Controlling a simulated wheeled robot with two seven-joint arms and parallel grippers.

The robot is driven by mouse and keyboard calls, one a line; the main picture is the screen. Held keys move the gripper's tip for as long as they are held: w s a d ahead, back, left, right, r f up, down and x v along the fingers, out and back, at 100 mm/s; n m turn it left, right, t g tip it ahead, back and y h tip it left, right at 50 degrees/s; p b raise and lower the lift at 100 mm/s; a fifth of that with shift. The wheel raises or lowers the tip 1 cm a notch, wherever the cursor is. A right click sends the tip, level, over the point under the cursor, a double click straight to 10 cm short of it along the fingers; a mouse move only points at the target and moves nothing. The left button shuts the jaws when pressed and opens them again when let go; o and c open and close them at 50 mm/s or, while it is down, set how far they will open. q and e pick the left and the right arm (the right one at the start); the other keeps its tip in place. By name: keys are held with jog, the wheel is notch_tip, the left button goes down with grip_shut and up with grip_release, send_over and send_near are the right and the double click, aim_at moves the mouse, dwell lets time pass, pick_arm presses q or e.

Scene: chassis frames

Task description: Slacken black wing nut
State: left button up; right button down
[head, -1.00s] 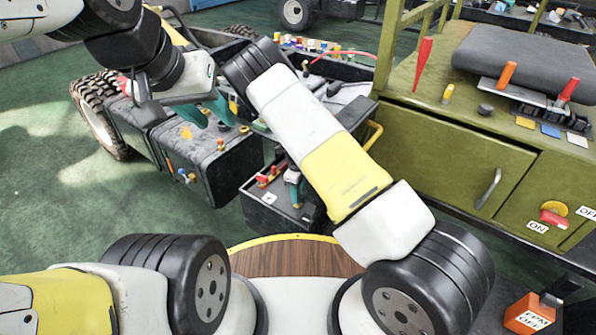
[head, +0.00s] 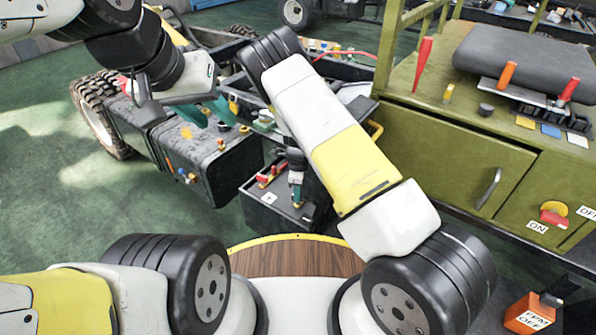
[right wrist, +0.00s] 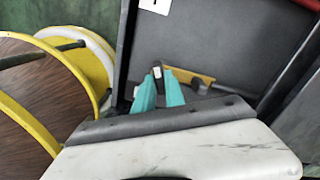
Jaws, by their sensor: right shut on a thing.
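My right gripper (head: 297,198) points down at the top of the black box (head: 269,210) in the head view. A yellow bar (right wrist: 185,75) lies just behind the fingertips on the dark box top. The nut's shape is mostly hidden by the fingers, and it is too small to make out in the head view. My left gripper (head: 206,113) is open and empty above the larger black box with knobs.
Red knobs (head: 270,173) stand on the box left of my right gripper. The larger black box (head: 205,165) and chassis frame lie behind. A green cabinet (head: 455,165) with levers stands on the right. A round wooden top (head: 290,261) is in front. Green floor is free on the left.

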jog(key=n, duration=0.3)
jog(key=shift+n, duration=0.4)
jog(key=n, duration=0.3)
jog(key=shift+n, duration=0.3)
jog(key=n, duration=1.2)
jog(key=shift+w+n, duration=0.1)
jog(key=shift+n, duration=0.3)
jog(key=n, duration=0.5)
jog(key=shift+n, duration=0.3)
jog(key=c, duration=1.4)
grip_release()
